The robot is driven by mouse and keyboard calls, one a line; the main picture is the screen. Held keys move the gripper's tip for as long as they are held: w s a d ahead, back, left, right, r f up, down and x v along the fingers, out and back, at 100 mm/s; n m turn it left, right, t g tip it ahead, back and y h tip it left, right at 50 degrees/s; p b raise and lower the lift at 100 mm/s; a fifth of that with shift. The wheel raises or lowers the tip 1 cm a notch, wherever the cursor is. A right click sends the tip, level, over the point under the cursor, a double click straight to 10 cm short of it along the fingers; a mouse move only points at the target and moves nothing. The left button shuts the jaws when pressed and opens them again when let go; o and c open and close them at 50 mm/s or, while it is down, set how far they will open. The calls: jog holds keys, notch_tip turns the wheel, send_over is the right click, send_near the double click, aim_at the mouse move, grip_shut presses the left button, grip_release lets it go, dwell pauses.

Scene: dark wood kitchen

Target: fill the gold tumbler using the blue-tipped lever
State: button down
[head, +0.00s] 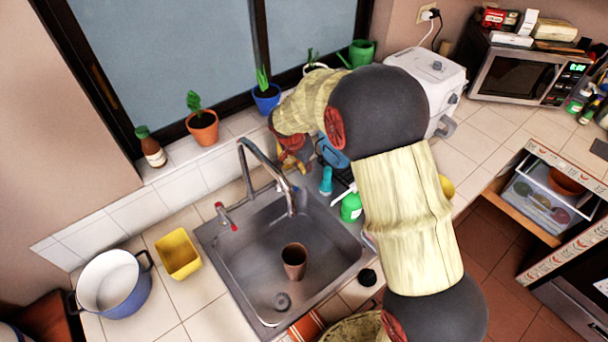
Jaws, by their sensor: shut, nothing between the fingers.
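A brown-gold tumbler (294,262) stands upright in the sink basin (250,264), near the drain, roughly below the tap's spout (291,209). My gripper (296,166) is shut and empty, behind the sink to the right of the tap's base. A red-tipped lever (226,216) stands to the left of the tap. No water stream shows from the spout.
A teal bottle (326,181) and a green-and-white bottle (350,207) stand close right of my gripper. Potted plants (202,127) line the sill behind. A yellow container (178,254) and a blue pot (113,284) stand left of the sink.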

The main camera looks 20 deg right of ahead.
jog(key=v, duration=0.7)
jog(key=shift+a+r, duration=0.2)
jog(key=shift+a, duration=0.1)
jog(key=c, duration=2.6)
grip_release()
